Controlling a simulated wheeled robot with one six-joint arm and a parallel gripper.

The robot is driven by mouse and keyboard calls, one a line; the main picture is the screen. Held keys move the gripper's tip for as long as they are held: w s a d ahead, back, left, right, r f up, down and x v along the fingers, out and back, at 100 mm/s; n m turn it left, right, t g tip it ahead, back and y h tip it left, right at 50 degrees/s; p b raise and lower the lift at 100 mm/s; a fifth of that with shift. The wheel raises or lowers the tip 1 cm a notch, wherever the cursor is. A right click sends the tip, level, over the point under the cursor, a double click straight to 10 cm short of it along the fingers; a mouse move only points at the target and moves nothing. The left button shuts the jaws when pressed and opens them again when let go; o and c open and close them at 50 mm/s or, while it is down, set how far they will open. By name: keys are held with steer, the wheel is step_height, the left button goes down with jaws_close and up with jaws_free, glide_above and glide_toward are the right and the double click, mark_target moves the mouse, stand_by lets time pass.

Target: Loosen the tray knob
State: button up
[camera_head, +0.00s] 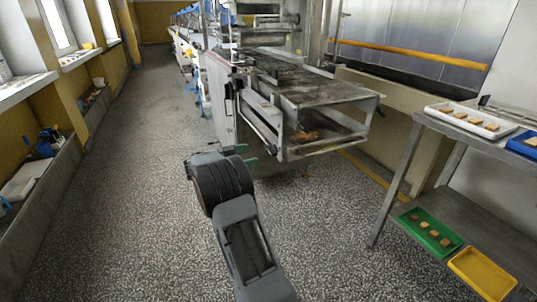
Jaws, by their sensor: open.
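The enrober machine (310,92) stands ahead, with its flat mesh belt end facing me and an open metal frame under it. A brownish thing (305,135) lies inside that frame near its front. A tray knob cannot be made out at this size. My gripper (246,157) is open and empty, with green fingertips. In the picture it is just left of the frame's front corner, and no contact shows. My dark arm reaches up from the bottom of the view.
A metal table (465,130) at right bears a white tray (470,121) and a blue tray (524,144). Its lower shelf holds a green tray (412,222) and a yellow tray (482,274). Speckled floor (130,190) at left is clear. A low trough (60,185) runs along the left wall.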

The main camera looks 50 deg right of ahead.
mark_target(269, 151)
steer(key=x, duration=0.8)
steer(key=shift+b, duration=0.4)
steer(key=shift+c, duration=0.4)
steer(key=c, duration=0.9)
steer(key=shift+o, duration=0.2)
